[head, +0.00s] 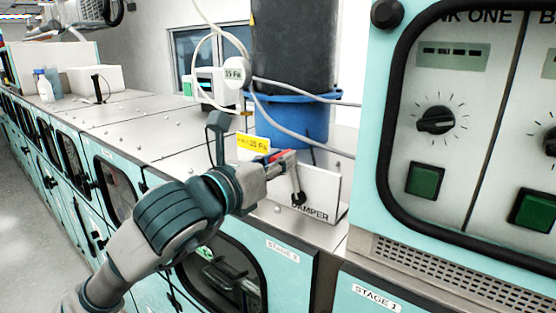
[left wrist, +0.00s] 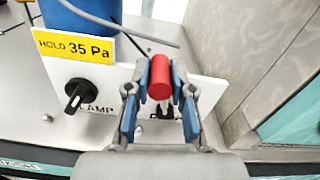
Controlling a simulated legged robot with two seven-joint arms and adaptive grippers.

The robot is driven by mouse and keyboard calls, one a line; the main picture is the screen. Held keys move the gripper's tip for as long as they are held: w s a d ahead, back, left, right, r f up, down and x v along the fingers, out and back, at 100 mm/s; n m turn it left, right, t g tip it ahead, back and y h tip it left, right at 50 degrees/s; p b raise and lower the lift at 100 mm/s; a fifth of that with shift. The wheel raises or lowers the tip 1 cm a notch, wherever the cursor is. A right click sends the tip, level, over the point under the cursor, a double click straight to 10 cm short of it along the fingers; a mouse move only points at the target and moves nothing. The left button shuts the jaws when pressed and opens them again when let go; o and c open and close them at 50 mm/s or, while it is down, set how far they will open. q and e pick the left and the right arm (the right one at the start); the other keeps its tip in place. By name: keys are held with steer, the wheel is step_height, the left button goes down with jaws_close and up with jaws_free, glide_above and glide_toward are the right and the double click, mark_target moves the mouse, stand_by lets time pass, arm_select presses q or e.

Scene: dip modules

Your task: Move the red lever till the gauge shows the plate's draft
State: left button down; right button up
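The red lever (left wrist: 158,80) shows in the left wrist view, in front of a white panel (left wrist: 205,95). My left gripper (left wrist: 160,88) has its fingers close on both sides of the lever's red grip and appears shut on it. In the head view the gripper (head: 280,163) is at the panel marked DAMPER (head: 325,185) and hides most of the lever. The yellow plate (head: 252,144) reads HOLD 35 Pa, clearest in the left wrist view (left wrist: 75,45). The round white gauge (head: 233,74) reads 15 Pa. My right gripper is not in view.
A black knob (left wrist: 76,95) marked LAMP stands left of the lever. A blue drum (head: 300,122) with loose grey hoses is behind the panel. A tall control cabinet (head: 370,140) rises at right. The bench top (head: 125,115) at left is mostly clear.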

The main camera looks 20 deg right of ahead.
arm_select(q)
steer(key=s+d+m+b, duration=0.1)
steer(key=m, duration=0.1)
steer(key=s+d+m+b, duration=0.1)
steer(key=m+b, duration=0.1)
steer(key=shift+s+r, duration=0.1)
steer(key=shift+s, duration=0.1)
steer(key=c, duration=1)
jaws_free()
steer(key=v, duration=1.2)
